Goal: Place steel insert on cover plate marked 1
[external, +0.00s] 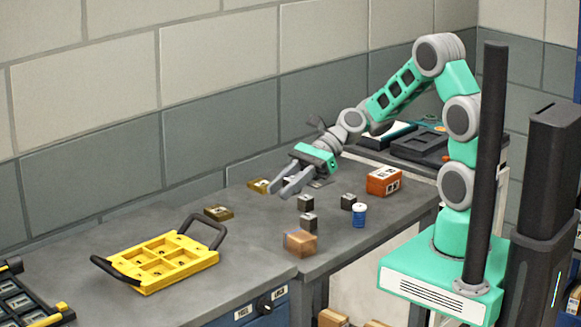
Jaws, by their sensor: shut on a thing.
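My gripper (279,191) is at the end of my arm, above the grey bench and pointing down to the left. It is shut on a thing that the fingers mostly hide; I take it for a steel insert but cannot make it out. A brass-coloured plate (258,185) lies just left of the fingertips, partly behind them. Another brass-coloured plate (218,212) lies further left. They look like cover plates, but their marks are too small to read. Dark grey metal blocks (306,203), (309,220) and (348,201) stand right of the gripper.
A yellow tray (150,290) with black handles lies at the left. An orange-brown box (384,181), a blue can (359,215) and a brown block (300,244) stand on the right part of the bench. A black rack (40,317) is at the lower left.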

